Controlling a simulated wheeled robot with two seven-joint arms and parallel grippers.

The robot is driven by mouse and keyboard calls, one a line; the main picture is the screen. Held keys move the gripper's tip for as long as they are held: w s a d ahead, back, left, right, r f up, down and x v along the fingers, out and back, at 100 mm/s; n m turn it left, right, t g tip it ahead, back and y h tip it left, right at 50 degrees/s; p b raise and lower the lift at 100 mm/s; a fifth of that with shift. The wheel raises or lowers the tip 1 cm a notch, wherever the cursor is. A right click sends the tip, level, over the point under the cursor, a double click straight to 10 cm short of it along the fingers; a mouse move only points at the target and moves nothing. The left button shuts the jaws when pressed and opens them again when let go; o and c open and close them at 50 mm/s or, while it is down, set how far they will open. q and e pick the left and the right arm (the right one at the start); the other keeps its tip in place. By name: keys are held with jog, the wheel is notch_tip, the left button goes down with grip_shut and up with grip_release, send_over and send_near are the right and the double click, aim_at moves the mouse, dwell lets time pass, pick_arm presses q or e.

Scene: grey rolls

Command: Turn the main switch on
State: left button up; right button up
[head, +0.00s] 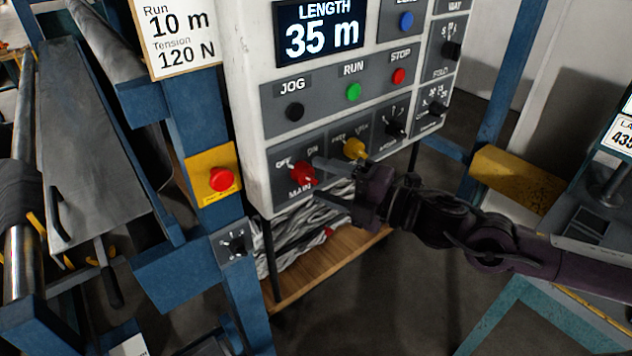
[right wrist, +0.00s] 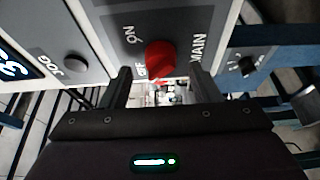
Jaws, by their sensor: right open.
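The red main switch (head: 302,173) is a rotary knob at the lower left of the white control panel (head: 245,100), with OFF to its upper left, ON to its upper right and MAIN below. Its handle seems to lean toward OFF. In the right wrist view the red knob (right wrist: 160,55) shows ahead, between the finger lines. My right gripper (head: 318,179) is open, its two fingertips close to the knob's right side in the head view. I cannot tell whether either finger touches it. My left gripper is not in view.
A yellow knob (head: 354,149) sits just right of the main switch, near the upper finger. JOG (head: 295,112), RUN (head: 354,92) and STOP (head: 398,76) buttons are above. A red emergency button (head: 221,179) on a yellow plate is on the blue post to the left.

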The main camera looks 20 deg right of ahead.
jog(key=shift+w+a+r, duration=0.1)
jog(key=shift+w+r, duration=0.05)
jog(key=shift+w, duration=0.3)
jog(key=shift+w+a+f+p, duration=0.2)
jog(key=shift+w+a+p, duration=0.3)
jog(key=shift+a, duration=0.25)
jog(key=c, duration=1)
